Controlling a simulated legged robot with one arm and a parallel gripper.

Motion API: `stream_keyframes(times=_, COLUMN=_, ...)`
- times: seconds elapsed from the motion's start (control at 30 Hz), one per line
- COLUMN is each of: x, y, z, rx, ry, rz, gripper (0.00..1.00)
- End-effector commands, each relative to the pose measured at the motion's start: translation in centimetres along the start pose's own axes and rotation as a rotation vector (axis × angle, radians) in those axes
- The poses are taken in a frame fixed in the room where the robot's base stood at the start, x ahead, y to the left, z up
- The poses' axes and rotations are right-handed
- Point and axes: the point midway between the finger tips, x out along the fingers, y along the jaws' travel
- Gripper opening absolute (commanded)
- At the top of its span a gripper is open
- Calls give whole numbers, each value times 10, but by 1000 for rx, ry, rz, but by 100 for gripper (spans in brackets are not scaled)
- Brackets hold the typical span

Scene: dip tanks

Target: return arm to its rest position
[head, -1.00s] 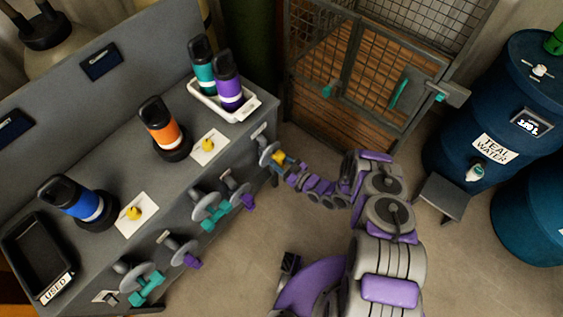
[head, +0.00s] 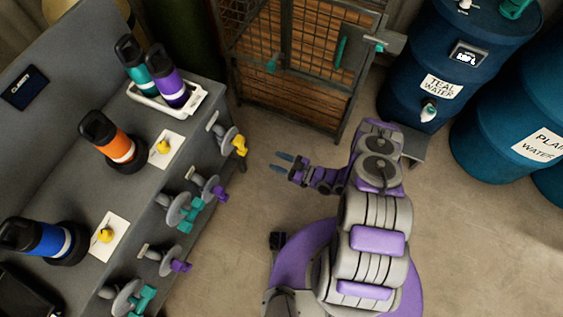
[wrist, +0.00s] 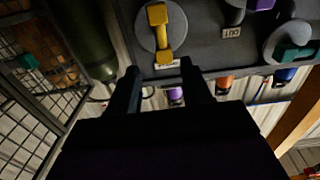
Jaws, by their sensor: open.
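My gripper (head: 284,164) is open and empty in the head view. It hangs over bare floor, to the right of the grey bench. In the wrist view its two dark fingers (wrist: 160,85) are spread apart with nothing between them. A valve with a yellow handle (head: 240,146) sticks out from the bench front, left of my gripper and apart from it. In the wrist view the same yellow handle (wrist: 158,33) shows on a round grey disc beyond the fingertips.
The bench (head: 165,215) carries a white tray (head: 192,105) with teal and purple bottles, an orange bottle (head: 115,145) and a blue bottle (head: 35,238). A wire cage (head: 300,65) stands behind. The teal water barrel (head: 440,70) and plain water barrel (head: 510,130) stand right. Floor between is clear.

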Motion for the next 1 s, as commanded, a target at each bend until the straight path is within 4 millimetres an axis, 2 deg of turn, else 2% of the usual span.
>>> stream_keyframes(times=0.2, x=-9, y=0, z=0, rx=0, ry=0, rz=0, gripper=49)
stream_keyframes(times=0.77, x=-8, y=2, z=0, rx=-4, ry=-5, rz=1, gripper=49)
stream_keyframes(times=0.87, x=-5, y=16, z=-3, rx=-22, ry=-36, rz=6, gripper=49)
stream_keyframes(times=1.0, x=3, y=55, z=-10, rx=-71, ry=-145, rz=29, gripper=49)
